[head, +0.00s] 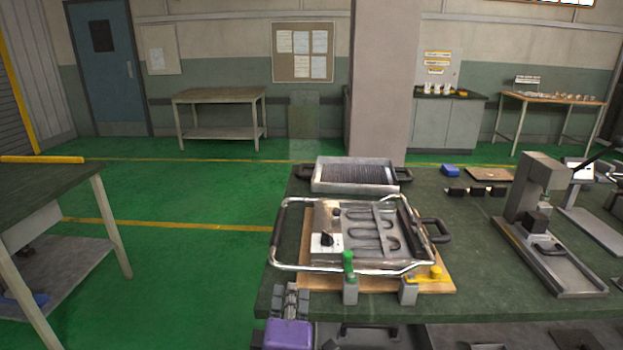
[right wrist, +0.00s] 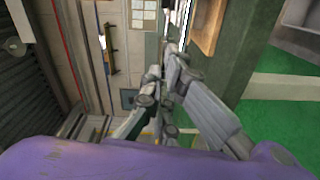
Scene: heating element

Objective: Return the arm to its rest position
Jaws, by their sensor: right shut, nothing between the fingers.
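My right gripper (head: 291,292) shows at the bottom of the head view, with a purple wrist part behind it. It is beside the front left edge of the green-topped workbench (head: 480,304). In the right wrist view my right gripper (right wrist: 162,80) is shut with nothing between its fingers. The heating element unit (head: 372,228) is on a wooden board on the bench, inside a metal tube frame, apart from the gripper. It has coiled elements and a black knob. My left gripper is not in view.
A green-handled clamp (head: 349,278) and a yellow-knobbed one (head: 409,288) stand at the board's front edge. A grey tray (head: 353,187) lies behind the unit. A press-like stand (head: 547,235) is at right. Green floor (head: 180,275) is open between this bench and the left table (head: 50,181).

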